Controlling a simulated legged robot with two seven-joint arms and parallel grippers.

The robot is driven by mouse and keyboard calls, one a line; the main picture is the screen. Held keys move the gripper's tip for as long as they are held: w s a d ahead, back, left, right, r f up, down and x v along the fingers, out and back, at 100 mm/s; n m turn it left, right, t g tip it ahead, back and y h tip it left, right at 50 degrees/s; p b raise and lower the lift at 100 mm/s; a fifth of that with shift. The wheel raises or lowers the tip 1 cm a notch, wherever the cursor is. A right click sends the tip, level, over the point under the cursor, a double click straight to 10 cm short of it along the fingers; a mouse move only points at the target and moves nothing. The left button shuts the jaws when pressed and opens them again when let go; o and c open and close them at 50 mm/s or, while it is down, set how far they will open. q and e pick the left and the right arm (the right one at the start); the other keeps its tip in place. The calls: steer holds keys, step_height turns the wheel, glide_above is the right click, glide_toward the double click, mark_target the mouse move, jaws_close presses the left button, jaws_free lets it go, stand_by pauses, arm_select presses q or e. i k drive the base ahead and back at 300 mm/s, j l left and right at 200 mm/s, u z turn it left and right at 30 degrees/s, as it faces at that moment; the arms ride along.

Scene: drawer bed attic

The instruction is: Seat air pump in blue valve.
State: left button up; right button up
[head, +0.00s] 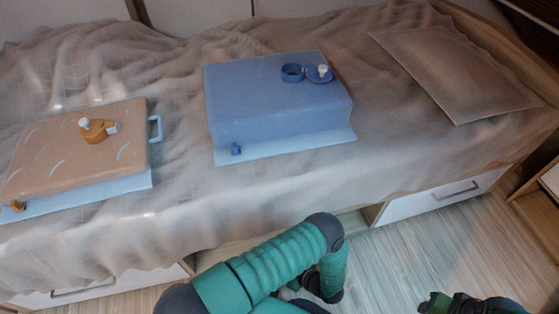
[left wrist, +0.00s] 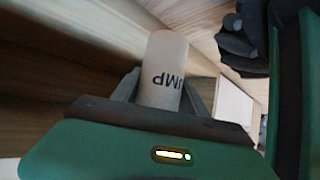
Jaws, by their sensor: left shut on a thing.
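The blue valve (head: 292,72) is an open ring on top of a blue block-shaped inflatable (head: 265,97) on the bed. A blue cap with a white tip (head: 319,73) lies beside the ring.
An orange inflatable (head: 75,150) with an orange valve (head: 98,130) and a blue handle lies at the left. A flat grey-brown mat (head: 455,72) lies at the right. The bed has drawers (head: 440,197) below. Bare blanket lies between the inflatables.

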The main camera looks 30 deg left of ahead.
mark_target(272, 82)
steer(key=k, duration=1)
